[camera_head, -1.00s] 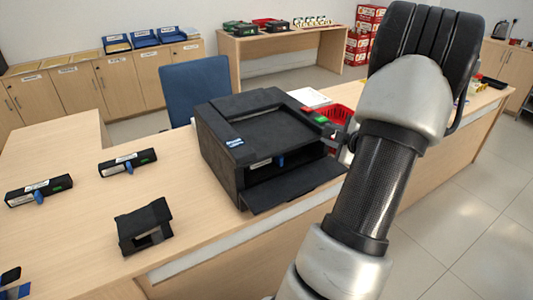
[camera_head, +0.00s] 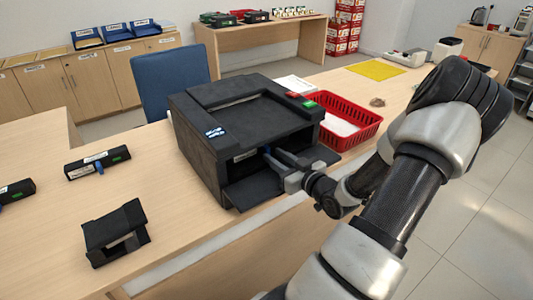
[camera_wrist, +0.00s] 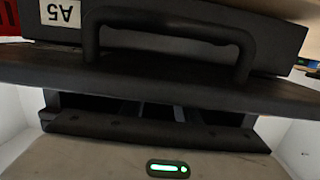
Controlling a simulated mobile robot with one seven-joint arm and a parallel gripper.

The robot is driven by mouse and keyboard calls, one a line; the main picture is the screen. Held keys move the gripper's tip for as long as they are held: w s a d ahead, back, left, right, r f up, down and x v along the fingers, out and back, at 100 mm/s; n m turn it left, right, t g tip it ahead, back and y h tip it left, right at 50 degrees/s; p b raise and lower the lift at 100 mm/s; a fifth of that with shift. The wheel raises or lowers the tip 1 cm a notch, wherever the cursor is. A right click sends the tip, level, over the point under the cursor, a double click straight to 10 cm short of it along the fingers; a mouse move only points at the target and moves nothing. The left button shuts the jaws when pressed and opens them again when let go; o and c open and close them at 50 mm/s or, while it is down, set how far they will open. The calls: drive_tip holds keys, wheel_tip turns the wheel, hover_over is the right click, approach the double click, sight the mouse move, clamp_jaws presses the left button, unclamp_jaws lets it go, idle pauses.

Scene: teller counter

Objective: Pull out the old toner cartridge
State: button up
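The dark printer (camera_head: 195,140) stands on the counter with its front flap (camera_head: 252,192) folded down. Inside the front opening, a pale label (camera_head: 244,155) of the old toner cartridge shows; the rest of the cartridge is in shadow or behind my gripper. My gripper (camera_head: 268,157) reaches in from the right, over the flap, at the cartridge's front. The wrist view shows an upside-down A5 label (camera_wrist: 60,13) and a dark loop handle (camera_wrist: 170,17), but no clear fingers.
A red basket (camera_head: 365,132) stands close behind the printer's right side. Black cartridges with blue handles (camera_head: 98,163) and a black open-sided box (camera_head: 115,235) lie on the counter at left. A yellow sheet (camera_head: 376,69) lies further back. A blue chair (camera_head: 168,82) stands behind.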

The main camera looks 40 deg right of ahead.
sight(269, 150)
drive_tip(key=shift+w+d+f+b, duration=0.1)
drive_tip(key=shift+w+f+b, duration=0.05)
drive_tip(key=shift+w, duration=0.7)
drive_tip(key=shift+w+d+f+b, duration=0.1)
drive_tip(key=shift+w+b, duration=0.05)
drive_tip(key=shift+w, duration=0.7)
clamp_jaws()
drive_tip(key=shift+r, duration=0.35)
drive_tip(key=s+a+r+p, duration=0.1)
drive_tip(key=s+a+p, duration=0.1)
drive_tip(key=s, duration=1.5)
drive_tip(key=shift+p, duration=0.8)
